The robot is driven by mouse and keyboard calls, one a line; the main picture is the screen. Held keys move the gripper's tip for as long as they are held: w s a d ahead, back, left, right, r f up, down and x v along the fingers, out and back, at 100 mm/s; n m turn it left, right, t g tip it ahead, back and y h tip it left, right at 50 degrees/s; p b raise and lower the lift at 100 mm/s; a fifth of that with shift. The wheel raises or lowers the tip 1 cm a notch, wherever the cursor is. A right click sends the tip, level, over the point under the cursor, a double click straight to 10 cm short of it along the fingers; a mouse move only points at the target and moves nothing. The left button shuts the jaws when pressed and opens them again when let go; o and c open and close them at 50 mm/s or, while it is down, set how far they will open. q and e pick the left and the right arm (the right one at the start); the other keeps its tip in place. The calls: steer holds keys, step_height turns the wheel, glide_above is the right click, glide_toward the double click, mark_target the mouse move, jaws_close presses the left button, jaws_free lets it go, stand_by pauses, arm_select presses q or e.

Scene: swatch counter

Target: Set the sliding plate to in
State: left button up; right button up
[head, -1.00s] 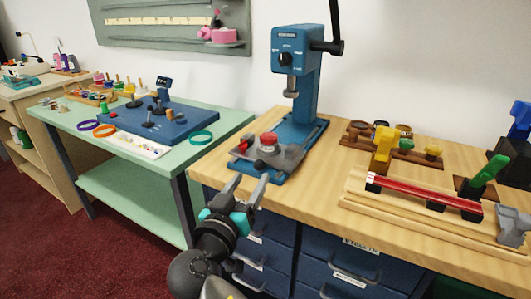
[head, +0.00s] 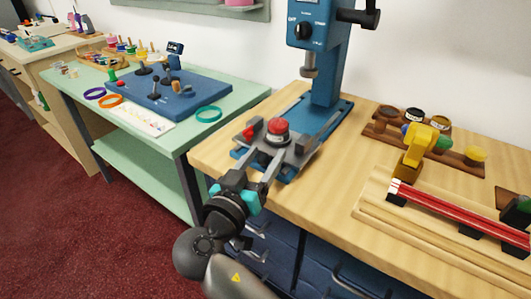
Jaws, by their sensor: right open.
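The blue press (head: 325,60) stands on the wooden counter, with its blue base (head: 325,115) reaching toward the front edge. The grey sliding plate (head: 297,152) sits at the front end of this base, forward of the press head. A round piece with a red top (head: 278,126) stands on the plate. My right gripper (head: 266,160) is open at the front of the plate, its two fingers pointing at it. The fingers hide part of the plate's front, and I cannot tell whether they touch it. My left gripper is not in view.
A wooden rack (head: 462,163) with several stamps stands to the right, behind a wooden fixture with a red strip (head: 450,215). The green table (head: 225,118) at left holds a blue board (head: 190,103) and rings. Blue drawers (head: 345,285) lie under the counter.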

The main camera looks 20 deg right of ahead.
steer(key=shift+c, duration=0.3)
jaws_close()
stand_by(1.1)
